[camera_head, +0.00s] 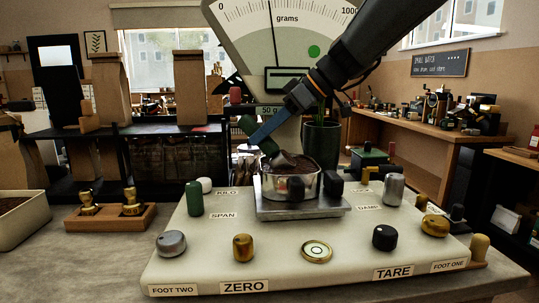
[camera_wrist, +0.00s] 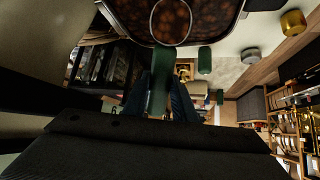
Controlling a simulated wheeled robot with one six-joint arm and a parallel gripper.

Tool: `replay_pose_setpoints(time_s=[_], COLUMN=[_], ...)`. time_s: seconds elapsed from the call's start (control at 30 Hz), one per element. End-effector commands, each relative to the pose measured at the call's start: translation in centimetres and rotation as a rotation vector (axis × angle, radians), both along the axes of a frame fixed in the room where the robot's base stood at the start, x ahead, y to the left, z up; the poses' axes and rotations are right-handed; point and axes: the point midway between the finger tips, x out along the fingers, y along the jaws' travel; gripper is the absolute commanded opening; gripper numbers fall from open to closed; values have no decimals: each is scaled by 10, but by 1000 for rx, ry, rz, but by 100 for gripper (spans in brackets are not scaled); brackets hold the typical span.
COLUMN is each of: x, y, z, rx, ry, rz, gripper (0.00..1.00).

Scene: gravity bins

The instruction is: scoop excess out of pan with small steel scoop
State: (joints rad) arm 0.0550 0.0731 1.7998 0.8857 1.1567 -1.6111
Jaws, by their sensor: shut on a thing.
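The pan (camera_head: 268,187) is a round steel dish on the scale's metal platform (camera_head: 300,209), holding dark brown contents. My gripper (camera_head: 260,138) comes down from the upper right with blue fingers, shut on the green handle (camera_wrist: 160,88) of the small steel scoop. The scoop's bowl (camera_head: 283,160) is tilted at the pan's upper rim; whether it touches the contents I cannot tell. In the wrist view the round scoop rim (camera_wrist: 153,20) shows at the top, with brown beans in and around it. The scale dial (camera_head: 290,30) is partly hidden by my arm; its needle stands near upright.
The pale scale base (camera_head: 210,265) carries several knobs, among them a grey one (camera_head: 171,243) and a black one (camera_head: 385,237). A wooden block (camera_head: 110,217) with brass pieces and a bin of beans (camera_head: 22,222) stand left. A dark green canister (camera_head: 321,146) stands behind the pan.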

Motion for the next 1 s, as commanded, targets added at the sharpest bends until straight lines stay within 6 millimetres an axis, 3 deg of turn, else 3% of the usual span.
replay_pose_setpoints(time_s=[0.27, 1.0], x=[0, 0], y=[0, 0], z=[8, 58], rx=[1, 1], ry=[-1, -1], rz=[1, 1], gripper=[0, 0])
